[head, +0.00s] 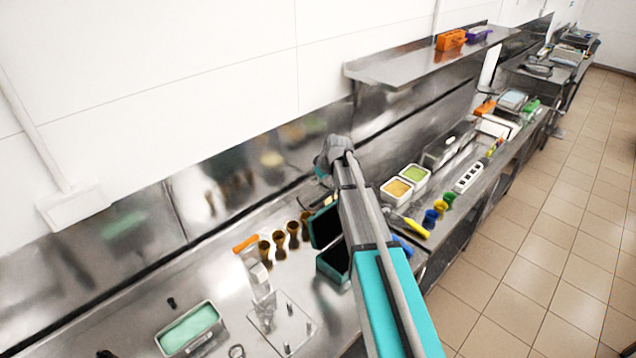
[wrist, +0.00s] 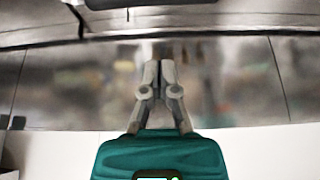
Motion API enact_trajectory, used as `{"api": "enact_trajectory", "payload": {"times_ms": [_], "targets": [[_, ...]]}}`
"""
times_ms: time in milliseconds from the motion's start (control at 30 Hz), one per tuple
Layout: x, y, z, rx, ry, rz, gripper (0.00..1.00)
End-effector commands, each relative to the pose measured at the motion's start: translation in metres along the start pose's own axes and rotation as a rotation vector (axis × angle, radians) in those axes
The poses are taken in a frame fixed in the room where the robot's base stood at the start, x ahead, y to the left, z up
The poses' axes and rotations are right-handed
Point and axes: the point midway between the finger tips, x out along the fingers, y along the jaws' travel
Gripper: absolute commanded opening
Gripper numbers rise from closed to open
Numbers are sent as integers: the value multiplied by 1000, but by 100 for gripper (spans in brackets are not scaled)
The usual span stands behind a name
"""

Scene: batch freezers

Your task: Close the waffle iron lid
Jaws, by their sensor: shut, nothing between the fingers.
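The waffle iron is a dark box with teal edges on the steel counter, in the middle of the head view. Its lid (head: 324,226) stands raised on the far side, and its base (head: 331,263) lies nearer. My arm crosses in front and hides the right part of both. My gripper (head: 321,172) is beyond and above the lid in the picture, near the steel backsplash; the arm partly hides it. In the wrist view my gripper (wrist: 160,62) has its fingers together with nothing between them. A dark edge shows at the top of that view; I cannot tell what it is.
Brown cups (head: 279,240) stand left of the waffle iron. A clear plate with pegs (head: 282,322) and a green-filled pan (head: 190,329) are nearer. Food tubs (head: 397,190) stand to the right. A wall shelf (head: 430,58) overhangs the back right.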

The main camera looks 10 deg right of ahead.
Motion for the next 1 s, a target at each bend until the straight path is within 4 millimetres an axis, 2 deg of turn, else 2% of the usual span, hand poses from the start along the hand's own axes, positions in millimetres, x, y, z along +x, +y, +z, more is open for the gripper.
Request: {"api": "enact_trajectory", "payload": {"times_ms": [100,867,1000], "targets": [[15,0,1,0,0,0,0],[80,1,2,1,0,1,0],[64,-1,15,2,0,1,0]]}}
